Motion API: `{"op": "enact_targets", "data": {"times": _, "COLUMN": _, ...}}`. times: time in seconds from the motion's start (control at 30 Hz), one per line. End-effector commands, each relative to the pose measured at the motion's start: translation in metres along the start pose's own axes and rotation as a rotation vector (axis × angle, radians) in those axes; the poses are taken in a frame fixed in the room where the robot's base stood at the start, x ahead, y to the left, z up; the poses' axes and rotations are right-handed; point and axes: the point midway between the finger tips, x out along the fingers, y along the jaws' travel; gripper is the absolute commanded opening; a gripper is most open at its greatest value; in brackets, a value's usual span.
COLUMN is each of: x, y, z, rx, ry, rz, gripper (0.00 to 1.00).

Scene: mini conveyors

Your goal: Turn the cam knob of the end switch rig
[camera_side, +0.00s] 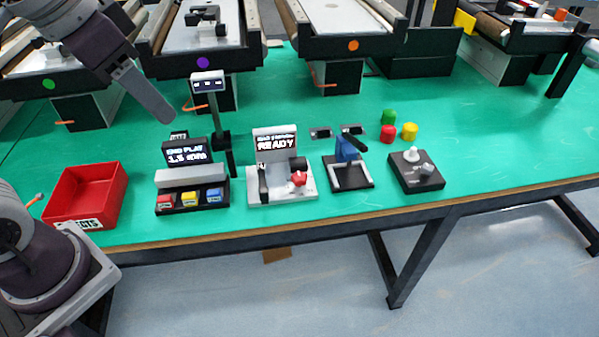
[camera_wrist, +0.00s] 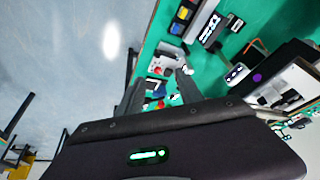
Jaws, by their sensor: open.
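A rig with a pale base (camera_side: 306,192) and an upright screen reading "READY" stands near the table's front edge. A red knob (camera_side: 298,179) sits on its right side, and a dark upright part is at its left. I take this for the end switch rig; the screen's top line is too small to read surely. The rig also shows in the wrist view (camera_wrist: 167,60), beyond the fingertips. My gripper (camera_wrist: 158,78) is open and empty, with its two dark fingers apart. In the side view my arm hangs above the table at upper left, away from the knob.
Right are a blue-levered fixture (camera_side: 347,150), a dark box with grey knobs (camera_side: 416,172) and coloured cylinders (camera_side: 388,133). A display post (camera_side: 211,108) and conveyors stand behind.

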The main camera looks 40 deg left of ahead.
Motion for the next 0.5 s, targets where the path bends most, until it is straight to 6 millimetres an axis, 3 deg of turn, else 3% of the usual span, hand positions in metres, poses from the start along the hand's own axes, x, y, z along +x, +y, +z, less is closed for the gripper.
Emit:
{"op": "enact_targets", "data": {"times": 0.03, "x": 0.018, "y": -0.001, "z": -0.032, "rx": 0.058, "ry": -0.049, "rz": 0.014, "gripper": 0.43}}
{"op": "enact_targets", "data": {"times": 0.1, "x": 0.049, "y": -0.001, "z": -0.072, "rx": 0.149, "ry": -0.104, "rz": 0.033, "gripper": 0.43}}
{"op": "enact_targets", "data": {"times": 0.17, "x": 0.083, "y": 0.001, "z": -0.102, "rx": 0.226, "ry": -0.151, "rz": 0.051, "gripper": 0.43}}
{"op": "enact_targets", "data": {"times": 0.23, "x": 0.132, "y": 0.006, "z": -0.13, "rx": 0.315, "ry": -0.202, "rz": 0.074, "gripper": 0.43}}
{"op": "enact_targets", "data": {"times": 0.3, "x": 0.184, "y": 0.012, "z": -0.148, "rx": 0.4, "ry": -0.251, "rz": 0.098, "gripper": 0.43}}
{"op": "enact_targets", "data": {"times": 0.4, "x": 0.252, "y": 0.022, "z": -0.157, "rx": 0.502, "ry": -0.305, "rz": 0.129, "gripper": 0.43}}
{"op": "enact_targets", "data": {"times": 0.5, "x": 0.299, "y": 0.029, "z": -0.157, "rx": 0.57, "ry": -0.338, "rz": 0.151, "gripper": 0.43}}
